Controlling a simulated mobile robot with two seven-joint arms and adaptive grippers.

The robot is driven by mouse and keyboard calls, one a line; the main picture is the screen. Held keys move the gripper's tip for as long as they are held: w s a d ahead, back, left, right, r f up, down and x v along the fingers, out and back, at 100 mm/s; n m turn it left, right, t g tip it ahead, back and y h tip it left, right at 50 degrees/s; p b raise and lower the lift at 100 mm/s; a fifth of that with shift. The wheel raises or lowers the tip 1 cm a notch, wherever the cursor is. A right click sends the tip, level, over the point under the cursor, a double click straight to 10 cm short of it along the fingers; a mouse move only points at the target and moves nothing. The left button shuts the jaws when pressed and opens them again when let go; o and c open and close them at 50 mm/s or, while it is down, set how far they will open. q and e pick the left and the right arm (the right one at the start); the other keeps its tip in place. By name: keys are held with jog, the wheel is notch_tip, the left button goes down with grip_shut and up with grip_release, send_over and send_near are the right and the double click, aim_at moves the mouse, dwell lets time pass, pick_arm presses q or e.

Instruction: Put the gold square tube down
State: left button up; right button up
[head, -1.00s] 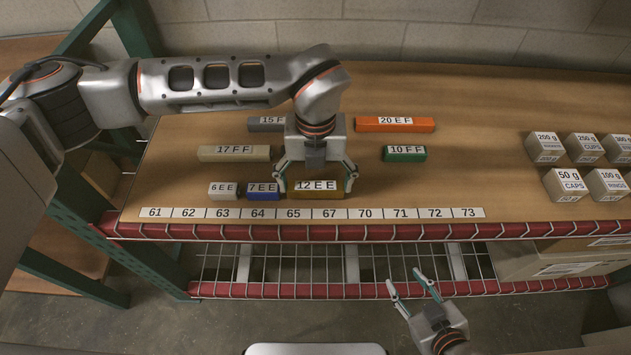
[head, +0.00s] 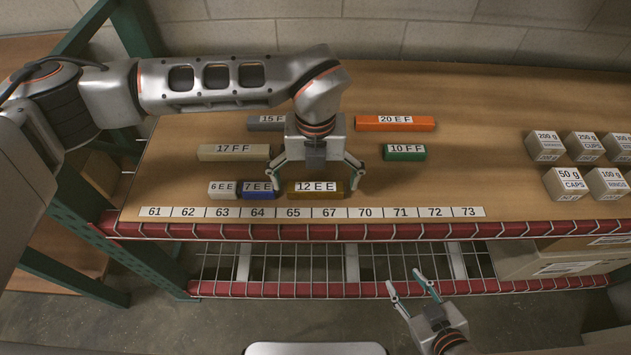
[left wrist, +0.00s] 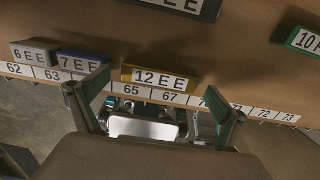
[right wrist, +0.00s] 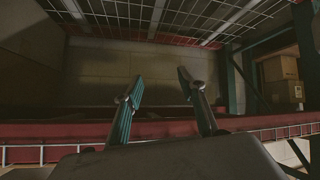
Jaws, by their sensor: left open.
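The gold square tube (head: 325,196), labelled 12 EE, lies flat on the wooden shelf top just behind the number strip, above 65 and 67. In the left wrist view the tube (left wrist: 158,82) lies between and beyond the fingers. My left gripper (head: 315,186) is open over it, one finger off each end. Its left finger is close to the blue 7 EE block (head: 258,194); I cannot tell if they touch. My right gripper (head: 414,280) is open and empty in front of the lower wire shelf.
The white 6 EE block (head: 222,188) is beside the blue one. Behind are the 17 FF (head: 232,153), 15 F (head: 266,123), orange 20 EF (head: 395,124) and green 10 FF (head: 405,153) pieces. Several small boxes (head: 566,184) stand at right. The shelf right of the tube is clear.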

aim_at(316, 186)
pick_arm(q)
notch_tip(316, 186, up, 6)
jog(key=shift+w+f+p, duration=0.1)
jog(key=shift+p, duration=0.45)
notch_tip(316, 186, up, 6)
jog(key=shift+f+p, duration=0.1)
jog(key=shift+p, duration=0.3)
pick_arm(e)
jog(key=shift+d+r, duration=0.2)
jog(key=shift+r, duration=0.15)
jog(key=shift+r, duration=0.15)
